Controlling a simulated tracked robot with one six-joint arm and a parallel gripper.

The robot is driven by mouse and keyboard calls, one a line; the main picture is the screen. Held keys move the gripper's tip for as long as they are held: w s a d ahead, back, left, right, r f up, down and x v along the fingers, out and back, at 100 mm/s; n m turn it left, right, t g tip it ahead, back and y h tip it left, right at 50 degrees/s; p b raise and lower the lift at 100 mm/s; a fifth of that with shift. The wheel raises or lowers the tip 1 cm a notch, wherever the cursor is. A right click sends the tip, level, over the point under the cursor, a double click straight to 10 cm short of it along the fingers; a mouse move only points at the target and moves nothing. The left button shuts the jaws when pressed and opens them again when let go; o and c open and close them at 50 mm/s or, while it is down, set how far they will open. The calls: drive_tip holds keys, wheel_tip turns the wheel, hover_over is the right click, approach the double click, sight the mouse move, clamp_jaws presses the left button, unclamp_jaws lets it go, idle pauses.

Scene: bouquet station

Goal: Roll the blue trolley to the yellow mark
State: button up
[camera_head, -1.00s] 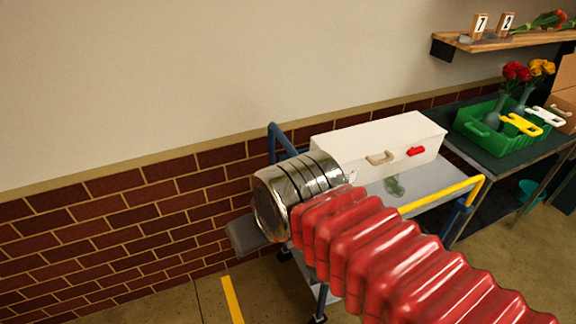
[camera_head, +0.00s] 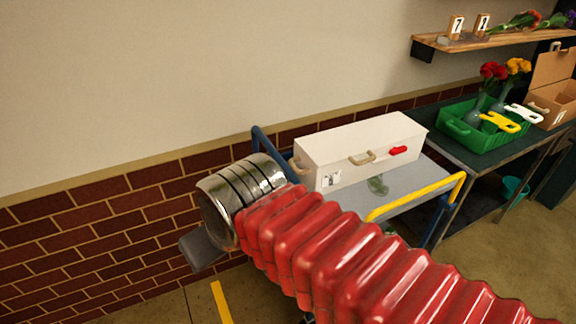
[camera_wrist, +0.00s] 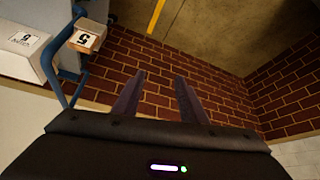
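The blue trolley (camera_head: 258,138) stands against the wall, with blue end rails, a grey deck and a yellow bar (camera_head: 418,196) on its near right side. Its blue rail also shows at the left of the wrist view (camera_wrist: 66,88). The yellow mark (camera_head: 222,302) is a strip on the floor left of the trolley; a yellow strip also shows in the wrist view (camera_wrist: 156,14). My gripper (camera_wrist: 157,90) is open and empty, apart from the rail, pointing at the brick wall and floor. In the head view my arm hides the trolley's lower left part.
A white case (camera_head: 360,150) with a red latch lies on the trolley. The green table (camera_head: 450,148) at right bears a green crate (camera_head: 458,130). A shelf (camera_head: 480,42) hangs above. Floor left of the trolley looks clear.

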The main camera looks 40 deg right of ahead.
drive_tip(key=w+d+r+m+g, duration=0.1)
drive_tip(key=w+d+r+g, duration=0.1)
drive_tip(key=w+d+r, duration=0.35)
drive_tip(key=m+g+y, duration=0.2)
drive_tip(key=g, duration=0.1)
hover_over(288, 168)
drive_tip(key=d, duration=0.3)
drive_tip(key=shift+s+f, duration=0.15)
drive_tip(key=shift+s, duration=0.25)
drive_tip(key=shift+f, duration=0.1)
drive_tip(key=a+f, duration=0.1)
drive_tip(key=f, duration=0.8)
drive_tip(key=a+f, duration=0.1)
drive_tip(key=f, duration=0.3)
drive_tip(key=shift+w+a+f, duration=0.2)
drive_tip(key=shift+w+a, duration=0.15)
drive_tip(key=shift+c, duration=0.2)
clamp_jaws()
